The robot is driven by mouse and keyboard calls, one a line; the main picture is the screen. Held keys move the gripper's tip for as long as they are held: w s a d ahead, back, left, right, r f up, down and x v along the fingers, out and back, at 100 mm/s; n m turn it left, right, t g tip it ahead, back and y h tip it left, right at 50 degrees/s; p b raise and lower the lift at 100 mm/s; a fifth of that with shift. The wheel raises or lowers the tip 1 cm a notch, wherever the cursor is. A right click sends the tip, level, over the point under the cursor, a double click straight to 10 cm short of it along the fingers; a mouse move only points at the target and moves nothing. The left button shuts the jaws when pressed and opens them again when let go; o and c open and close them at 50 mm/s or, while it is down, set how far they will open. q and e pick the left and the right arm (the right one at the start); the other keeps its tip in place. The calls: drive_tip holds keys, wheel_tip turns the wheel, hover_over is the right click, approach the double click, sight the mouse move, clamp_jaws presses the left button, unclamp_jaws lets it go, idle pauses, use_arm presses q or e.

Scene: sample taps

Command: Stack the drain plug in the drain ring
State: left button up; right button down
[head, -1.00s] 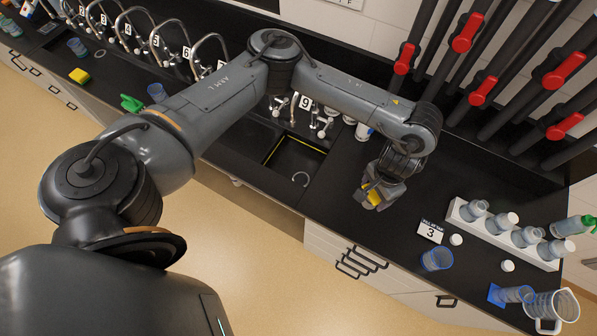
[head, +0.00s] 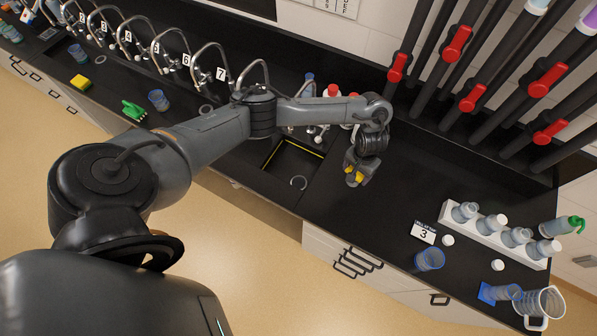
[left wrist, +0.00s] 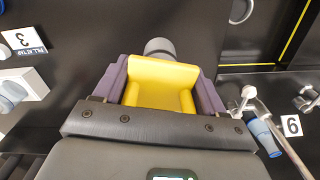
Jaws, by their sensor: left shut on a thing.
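My left gripper (head: 355,180) hangs over the black counter just right of the sink. In the left wrist view its yellow-lined jaws (left wrist: 160,85) are shut on a grey, round-topped piece (left wrist: 159,46), which appears to be the drain plug. Only its end shows past the jaws. In the head view the gripper hides it. The drain ring (head: 298,183) is a pale grey ring in the sink, left of the gripper and apart from it. Part of it also shows at the top of the left wrist view (left wrist: 240,10). My right gripper is not in view.
The black sink (head: 285,160) has a yellow line inside its rim. Taps and bottles stand behind it. A white rack of bottles (head: 490,232), a blue beaker (head: 429,259) and a sign "3" (head: 423,233) stand to the right. The counter between is clear.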

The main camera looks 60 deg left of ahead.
use_arm(q)
drive_tip(key=s+a+f+n+p, duration=0.1)
drive_tip(key=s+a+f, duration=0.3)
drive_tip(key=s+a, duration=0.25)
drive_tip(key=s+a+f+n, duration=0.2)
drive_tip(key=s+a+f, duration=0.2)
drive_tip(key=s+a, duration=0.3)
drive_tip(key=shift+w+a+f+b, duration=0.1)
drive_tip(key=shift+a+f+b, duration=0.15)
drive_tip(key=shift+f+b, duration=0.9)
drive_tip(key=shift+w+a+f+b, duration=0.15)
drive_tip(key=shift+a+f, duration=0.15)
drive_tip(key=shift+f, duration=1.7)
drive_tip(key=shift+w+a+f+b, duration=0.1)
drive_tip(key=shift+a+f+b, duration=0.35)
drive_tip(key=shift+f, duration=1.15)
drive_tip(key=shift+d, duration=0.2)
drive_tip(key=shift+f, duration=0.35)
drive_tip(key=o, duration=1.1)
drive_tip(key=shift+c, duration=0.2)
